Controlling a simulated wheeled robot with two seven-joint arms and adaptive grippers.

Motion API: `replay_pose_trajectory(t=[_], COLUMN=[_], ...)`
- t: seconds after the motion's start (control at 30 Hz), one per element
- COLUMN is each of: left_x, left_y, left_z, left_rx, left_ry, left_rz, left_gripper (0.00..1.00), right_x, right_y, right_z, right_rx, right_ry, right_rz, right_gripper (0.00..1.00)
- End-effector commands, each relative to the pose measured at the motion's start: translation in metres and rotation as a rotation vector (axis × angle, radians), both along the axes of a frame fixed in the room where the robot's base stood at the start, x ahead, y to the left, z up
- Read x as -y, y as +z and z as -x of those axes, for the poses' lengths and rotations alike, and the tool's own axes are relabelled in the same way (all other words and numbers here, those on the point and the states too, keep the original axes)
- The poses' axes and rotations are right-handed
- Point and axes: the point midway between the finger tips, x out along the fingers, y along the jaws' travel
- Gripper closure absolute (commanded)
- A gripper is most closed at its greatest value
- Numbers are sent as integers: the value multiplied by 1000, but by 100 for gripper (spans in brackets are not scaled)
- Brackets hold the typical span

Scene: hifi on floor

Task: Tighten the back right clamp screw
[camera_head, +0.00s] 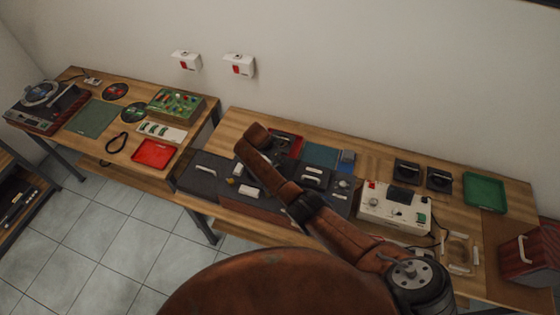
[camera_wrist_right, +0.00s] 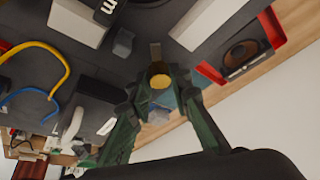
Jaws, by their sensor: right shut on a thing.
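In the right wrist view my right gripper (camera_wrist_right: 160,88) has its two green fingers closed around a small round part with a yellow end (camera_wrist_right: 160,81), which looks like a clamp screw. It sits beside the dark grey surface of an opened unit. In the head view my brown right arm reaches over the dark unit (camera_head: 206,183) on the middle table. The arm hides the fingers and the held part there. Which clamp screw it is, and how tight, I cannot tell. My left gripper is not in view.
A white control box (camera_head: 393,208) stands right of the arm, with a green tray (camera_head: 485,190) farther right. A red tray (camera_head: 153,153) lies on the left table. In the wrist view, white blocks (camera_wrist_right: 77,22) and yellow and blue cables (camera_wrist_right: 66,68) lie near the fingers.

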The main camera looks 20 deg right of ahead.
Motion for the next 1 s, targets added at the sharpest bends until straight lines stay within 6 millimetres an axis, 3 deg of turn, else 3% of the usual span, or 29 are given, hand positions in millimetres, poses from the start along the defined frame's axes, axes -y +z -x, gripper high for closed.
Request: replay_pose_trajectory(t=[0.37,0.4,0.6,1.0], left_x=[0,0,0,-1], left_y=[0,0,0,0], left_z=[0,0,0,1], left_rx=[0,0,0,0], left_ry=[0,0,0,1], left_rz=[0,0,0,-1], left_gripper=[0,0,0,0], right_x=[1,1,0,-3], right_y=[1,1,1,8], right_z=[-1,-1,0,0], right_rx=[2,2,2,2], right_ry=[-5,-5,-4,-1], right_rz=[1,1,0,0], right_gripper=[100,79,65,64])
